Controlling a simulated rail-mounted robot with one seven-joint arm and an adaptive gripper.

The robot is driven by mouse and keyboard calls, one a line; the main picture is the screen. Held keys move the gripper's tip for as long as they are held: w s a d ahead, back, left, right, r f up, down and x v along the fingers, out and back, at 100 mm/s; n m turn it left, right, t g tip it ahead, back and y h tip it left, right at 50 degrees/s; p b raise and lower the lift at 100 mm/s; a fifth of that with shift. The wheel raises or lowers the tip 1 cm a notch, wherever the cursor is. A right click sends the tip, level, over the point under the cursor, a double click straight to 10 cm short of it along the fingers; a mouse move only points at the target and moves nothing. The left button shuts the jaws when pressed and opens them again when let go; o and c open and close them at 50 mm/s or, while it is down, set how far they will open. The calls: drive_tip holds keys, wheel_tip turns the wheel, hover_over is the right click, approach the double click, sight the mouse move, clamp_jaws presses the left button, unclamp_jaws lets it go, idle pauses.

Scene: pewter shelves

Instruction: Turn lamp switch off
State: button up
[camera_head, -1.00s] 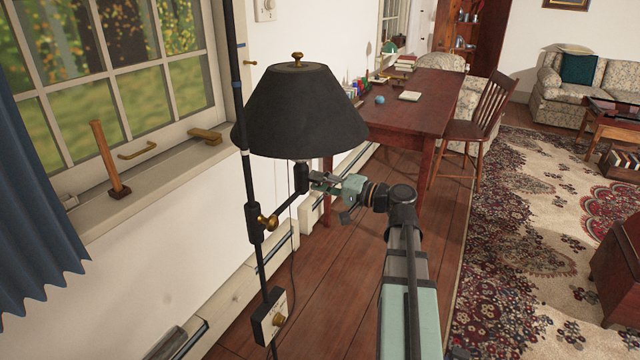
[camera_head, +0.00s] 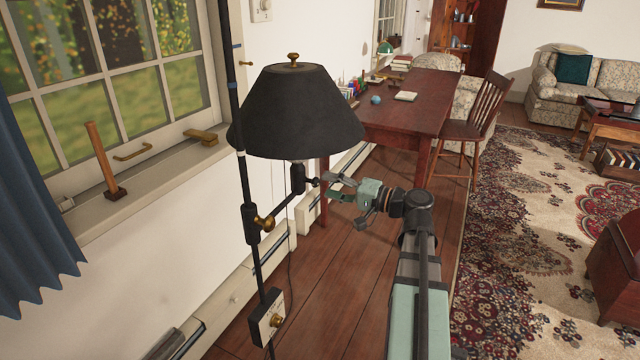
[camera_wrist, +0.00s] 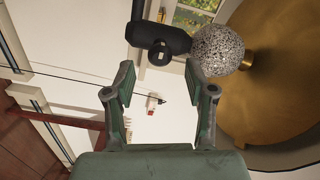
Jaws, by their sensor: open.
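The floor lamp has a black shade (camera_head: 298,115) and a dark socket (camera_head: 298,178) beneath it. A small dark switch knob (camera_head: 313,182) sticks out from the socket's right side. In the wrist view the knob (camera_wrist: 159,54) faces me from the black socket (camera_wrist: 160,38), just beyond and above the fingertips. A speckled bulb (camera_wrist: 218,50) is right of it, inside the gold shade lining (camera_wrist: 275,75). My gripper (camera_head: 332,186) is just right of the knob; its open fingers (camera_wrist: 160,82) hold nothing. Contact with the knob is not visible.
A dial box (camera_head: 268,317) sits low on the lamp's pole (camera_head: 251,195). The windowsill (camera_head: 165,165) is at the left. A wooden desk (camera_head: 420,105) and chair (camera_head: 475,125) stand behind. Bare floor (camera_head: 345,275) lies below my gripper.

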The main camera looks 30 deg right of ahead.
drive_tip(key=v, duration=0.7)
drive_tip(key=shift+s+d, duration=0.1)
